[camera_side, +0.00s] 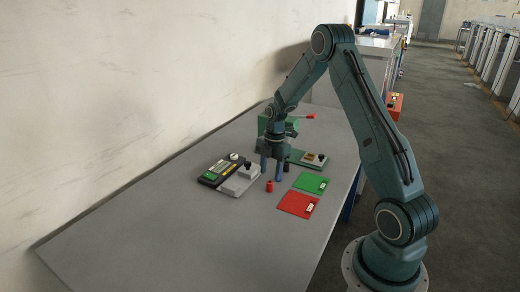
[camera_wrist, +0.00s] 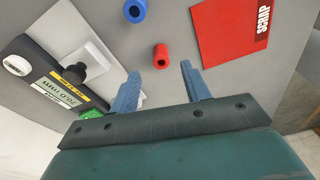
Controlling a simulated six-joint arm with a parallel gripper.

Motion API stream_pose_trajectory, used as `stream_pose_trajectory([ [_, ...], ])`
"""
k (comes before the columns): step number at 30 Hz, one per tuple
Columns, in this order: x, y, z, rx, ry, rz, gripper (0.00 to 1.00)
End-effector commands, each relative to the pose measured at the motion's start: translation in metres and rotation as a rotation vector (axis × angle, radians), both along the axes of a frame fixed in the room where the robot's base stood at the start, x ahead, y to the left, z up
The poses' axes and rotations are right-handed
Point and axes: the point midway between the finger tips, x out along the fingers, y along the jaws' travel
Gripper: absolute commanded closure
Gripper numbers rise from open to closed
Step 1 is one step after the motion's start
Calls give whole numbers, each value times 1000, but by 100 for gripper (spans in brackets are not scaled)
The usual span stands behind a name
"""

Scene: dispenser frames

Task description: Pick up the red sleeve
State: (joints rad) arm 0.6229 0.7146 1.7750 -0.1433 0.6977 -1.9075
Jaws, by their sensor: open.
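The red sleeve (camera_side: 270,186) stands on the grey table just in front of my gripper (camera_side: 272,177) in the side view.
A blue sleeve (camera_wrist: 134,11) is beyond the red one. A red SCRAP plate (camera_wrist: 230,32) and a green plate (camera_side: 311,183) lie to the right. A black gauge (camera_side: 216,172) and a grey knobbed block (camera_side: 240,182) sit left. The table's front left is clear.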

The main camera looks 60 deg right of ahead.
Motion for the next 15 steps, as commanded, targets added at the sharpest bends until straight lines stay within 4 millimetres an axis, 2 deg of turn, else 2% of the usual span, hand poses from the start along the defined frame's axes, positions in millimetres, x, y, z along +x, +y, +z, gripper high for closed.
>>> stream_pose_trajectory([
  [8, 0, 1, -5, 0, 1, 0, 53],
  [15, -2, 4, -29, 2, 3, 1, 53],
])
